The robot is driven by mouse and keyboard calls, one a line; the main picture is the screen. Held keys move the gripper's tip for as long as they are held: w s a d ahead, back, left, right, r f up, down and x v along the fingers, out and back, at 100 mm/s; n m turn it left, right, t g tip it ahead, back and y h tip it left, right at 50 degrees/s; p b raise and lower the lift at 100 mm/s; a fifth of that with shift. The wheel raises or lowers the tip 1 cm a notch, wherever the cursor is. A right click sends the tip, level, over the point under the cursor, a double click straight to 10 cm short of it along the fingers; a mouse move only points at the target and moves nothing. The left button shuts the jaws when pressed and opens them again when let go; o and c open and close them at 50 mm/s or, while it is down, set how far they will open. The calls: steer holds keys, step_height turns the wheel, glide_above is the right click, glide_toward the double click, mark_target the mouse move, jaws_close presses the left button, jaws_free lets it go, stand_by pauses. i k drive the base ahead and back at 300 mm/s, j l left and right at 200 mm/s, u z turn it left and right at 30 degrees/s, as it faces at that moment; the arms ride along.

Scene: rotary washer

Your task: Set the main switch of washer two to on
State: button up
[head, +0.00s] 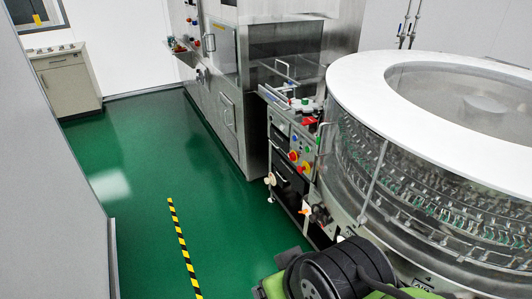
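The round rotary washer (375,175) with a white ring top and clear walls fills the right side of the head view. A narrow control panel (297,150) with several coloured knobs and buttons stands at its left. A red-and-yellow switch (293,156) sits on this panel; a second red-and-yellow part is just below right of it. The switch position is too small to read, and I cannot read any label saying which washer is number two. My green and black arm shows at the bottom; my gripper is not visible.
A tall steel machine (225,80) stands behind the panel, with more controls on its far side. A beige cabinet (68,80) is at the back left. A grey wall edge (50,180) closes the left. The green floor (140,150) between is clear, with a yellow-black stripe (183,245).

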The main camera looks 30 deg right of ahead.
mark_target(291, 155)
steer(key=i+l+u, duration=0.15)
steer(key=i, duration=0.3)
steer(key=i+l+u, duration=0.1)
steer(key=i, duration=0.35)
steer(key=i+l+u, duration=0.15)
steer(key=i, duration=0.3)
steer(key=i+l+u, duration=0.1)
steer(key=i+l, duration=0.2)
steer(key=i+l+u, duration=0.1)
steer(key=i+l, duration=0.15)
steer(key=i+l+u, duration=0.1)
steer(key=l, duration=0.4)
steer(key=i+l+u, duration=0.1)
steer(key=i+l, duration=0.2)
steer(key=l, duration=0.1)
